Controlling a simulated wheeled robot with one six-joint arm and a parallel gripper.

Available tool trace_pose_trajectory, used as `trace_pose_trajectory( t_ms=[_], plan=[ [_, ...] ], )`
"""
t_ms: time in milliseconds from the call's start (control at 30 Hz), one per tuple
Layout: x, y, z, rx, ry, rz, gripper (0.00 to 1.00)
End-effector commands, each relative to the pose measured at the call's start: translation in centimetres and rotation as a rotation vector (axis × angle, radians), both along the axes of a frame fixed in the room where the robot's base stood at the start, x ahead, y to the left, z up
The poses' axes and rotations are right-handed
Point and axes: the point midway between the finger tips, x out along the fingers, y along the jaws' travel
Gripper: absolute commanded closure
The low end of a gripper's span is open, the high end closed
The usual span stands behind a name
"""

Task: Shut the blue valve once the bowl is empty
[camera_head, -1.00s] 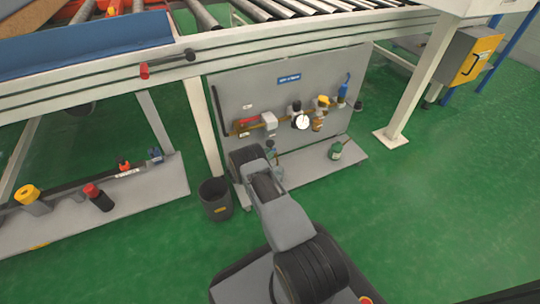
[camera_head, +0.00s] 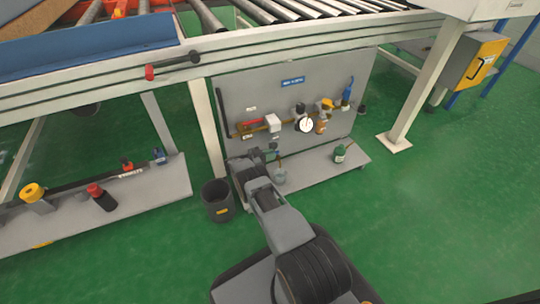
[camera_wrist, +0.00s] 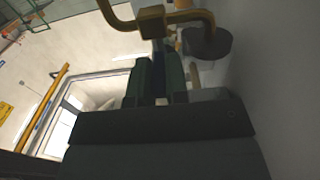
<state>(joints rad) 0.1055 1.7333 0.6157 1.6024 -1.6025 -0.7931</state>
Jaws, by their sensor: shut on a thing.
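The blue valve (camera_head: 347,91) is at the right end of the brass pipe on the grey panel, with its handle pointing up. A clear cup-like vessel (camera_head: 279,177), perhaps the bowl, stands on the shelf below; I cannot tell whether it is empty. My gripper (camera_head: 272,151) is under the left part of the pipe, away from the blue valve. In the wrist view, the dark green fingers (camera_wrist: 162,82) are shut on a small part below the brass fitting (camera_wrist: 152,22). That part is mostly hidden.
The panel also carries a red lever (camera_head: 250,122), a white-faced gauge (camera_head: 306,125) and a yellow handle (camera_head: 327,103). A black bin (camera_head: 217,202) is at the left. Green floor is free at the right.

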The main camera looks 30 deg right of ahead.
Motion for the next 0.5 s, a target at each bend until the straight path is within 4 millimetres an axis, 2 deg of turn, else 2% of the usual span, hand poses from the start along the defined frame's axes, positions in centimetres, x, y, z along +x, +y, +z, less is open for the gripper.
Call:
trace_pose_trajectory(
  t_ms=[267,300,500],
  plan=[
    [-0.03,-0.14,0.10,-0.001,-0.001,-0.003,1.00],
    [-0.03,-0.14,0.11,-0.001,-0.001,-0.003,0.83],
    [-0.02,-0.09,0.07,-0.001,-0.001,-0.002,0.64]
  ],
)
